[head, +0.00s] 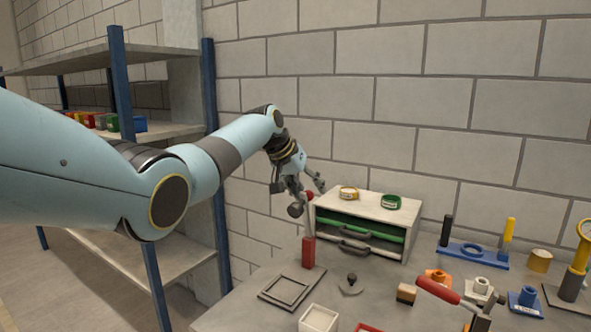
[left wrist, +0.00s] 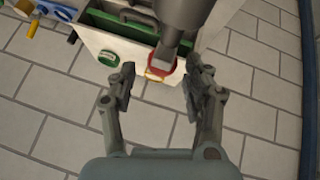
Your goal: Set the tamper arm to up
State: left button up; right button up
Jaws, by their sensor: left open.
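My left gripper (head: 307,197) is open in front of the wall, at the left end of the small drawer cabinet; both fingers also show in the left wrist view (left wrist: 160,80). A red post (head: 308,252) with a thin grey upright part and a red tip (head: 310,196) stands below the gripper. In the left wrist view a thick grey bar ends at a red piece (left wrist: 161,64) just beyond the fingertips, with no clear contact. A red-handled lever (head: 438,290) slants at the lower right. I cannot tell which is the tamper arm. My right gripper is not in view.
A flat grey frame (head: 272,297) and white box (head: 318,319) lie in front. Several fixtures crowd the right. A blue-posted shelf (head: 212,130) stands left.

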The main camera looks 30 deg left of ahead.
pick_arm(q)
jog(key=v, duration=1)
jog(key=shift+f, duration=0.1)
